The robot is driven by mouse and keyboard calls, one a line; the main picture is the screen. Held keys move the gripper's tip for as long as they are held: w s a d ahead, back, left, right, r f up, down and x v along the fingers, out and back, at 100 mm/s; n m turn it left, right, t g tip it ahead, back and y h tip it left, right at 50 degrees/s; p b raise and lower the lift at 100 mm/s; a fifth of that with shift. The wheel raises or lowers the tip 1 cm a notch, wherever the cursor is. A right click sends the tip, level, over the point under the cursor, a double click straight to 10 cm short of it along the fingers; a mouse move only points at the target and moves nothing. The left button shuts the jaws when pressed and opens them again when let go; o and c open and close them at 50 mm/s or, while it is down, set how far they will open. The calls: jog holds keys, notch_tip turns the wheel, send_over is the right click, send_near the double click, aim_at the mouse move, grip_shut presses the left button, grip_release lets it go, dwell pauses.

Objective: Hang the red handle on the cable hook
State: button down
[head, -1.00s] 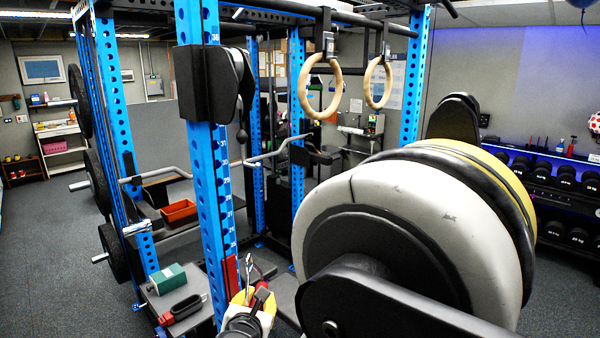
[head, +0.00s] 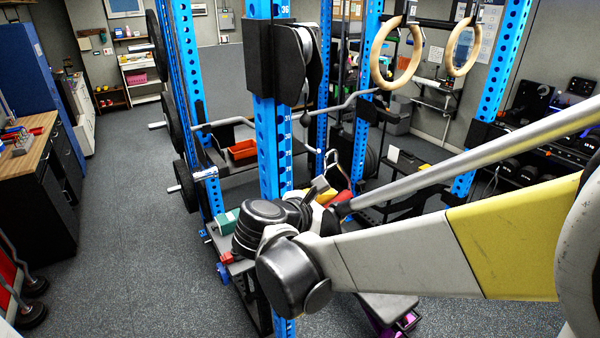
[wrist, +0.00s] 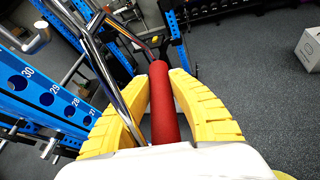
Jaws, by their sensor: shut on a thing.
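The red handle (wrist: 163,105) is a red cylinder between the yellow fingers of my gripper (wrist: 160,100) in the wrist view. My gripper is shut on it. The handle's bent chrome frame (wrist: 108,75) extends up and left. In the head view my gripper (head: 328,196) is beside the blue upright, partly hidden by my wrist. A bit of red handle (head: 343,197) and the chrome frame (head: 331,160) show there. A black pulley housing (head: 290,60) is on the upright above, with a dark cable ball (head: 305,93) hanging below it. I cannot make out the hook itself.
The blue upright (head: 268,130) stands close to my gripper. A green box (head: 228,222) and a red item (head: 227,258) are on the bench below. Wooden rings (head: 397,52) hang at right, and a barbell (head: 235,120) crosses behind. Open floor (head: 130,220) lies to the left.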

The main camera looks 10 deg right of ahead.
jog(key=w+a+f+b, duration=0.1)
jog(key=w+a+b, duration=0.1)
jog(key=w, duration=0.5)
jog(key=shift+a+f, duration=0.15)
jog(key=shift+f, duration=0.2)
dwell(0.4)
jog(key=shift+w, duration=0.1)
dwell(0.4)
jog(key=c, duration=1.2)
grip_release()
